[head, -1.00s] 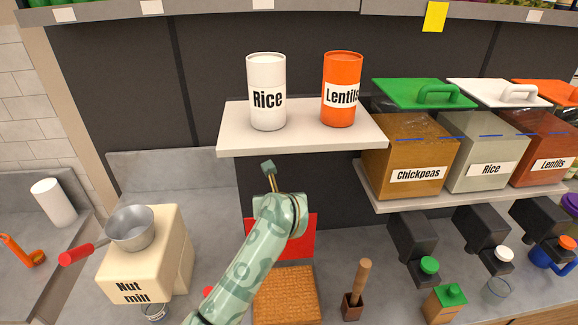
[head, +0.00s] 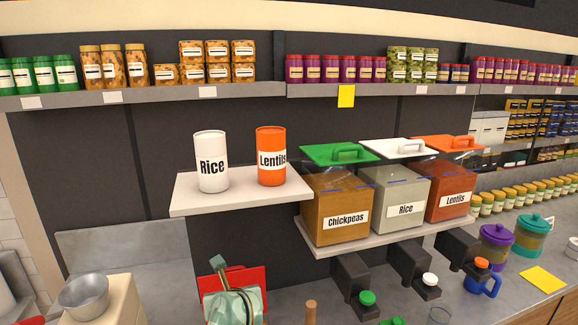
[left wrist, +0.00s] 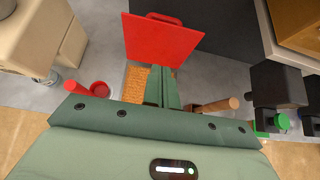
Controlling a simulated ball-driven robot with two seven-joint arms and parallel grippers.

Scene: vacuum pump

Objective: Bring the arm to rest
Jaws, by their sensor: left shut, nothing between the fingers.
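My left gripper (head: 219,263) is low in the middle of the head view, in front of a red board and below the shelf. In the left wrist view its two green fingers (left wrist: 163,90) are together, with nothing between them. The red board (left wrist: 160,42) is beyond the fingertips there, and it also shows in the head view (head: 256,278). My right gripper is in neither view.
The shelf (head: 240,203) holds a white Rice can (head: 211,162) and an orange Lentils can (head: 270,157). Dispensers, including Chickpeas (head: 337,208), stand to the right. A wooden handle (left wrist: 218,105) and a red scoop (left wrist: 82,88) flank my fingers.

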